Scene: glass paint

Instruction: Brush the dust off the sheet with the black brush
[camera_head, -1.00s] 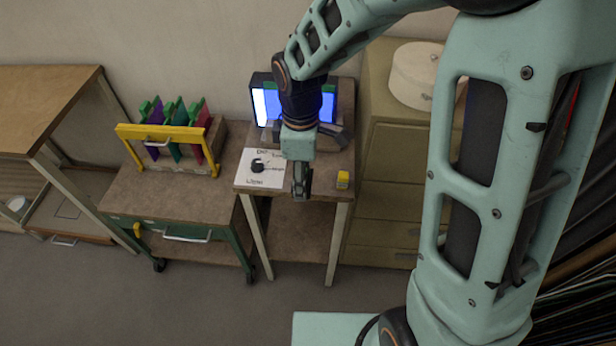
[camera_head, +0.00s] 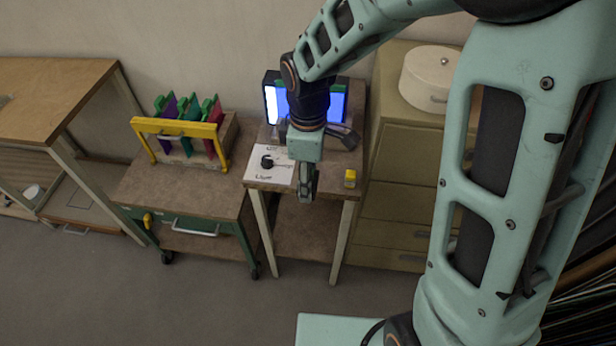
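A white sheet (camera_head: 259,175) with dark lettering lies on the small table (camera_head: 334,187), and a small black thing (camera_head: 268,162) sits on it. I cannot tell whether that is the brush. My gripper (camera_head: 307,193) points down just right of the sheet, near the table's front edge. Its fingers look close together, but their gap and anything between them cannot be made out. A dark elongated object (camera_head: 346,137) lies behind my gripper to the right; I cannot tell what it is. No dust can be made out.
A lit screen (camera_head: 337,103) stands at the table's back. A small yellow block (camera_head: 350,179) sits at the right front. To the left is a cart (camera_head: 180,190) with a yellow-framed rack (camera_head: 176,127) of coloured panels. A beige cabinet (camera_head: 405,185) stands close on the right.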

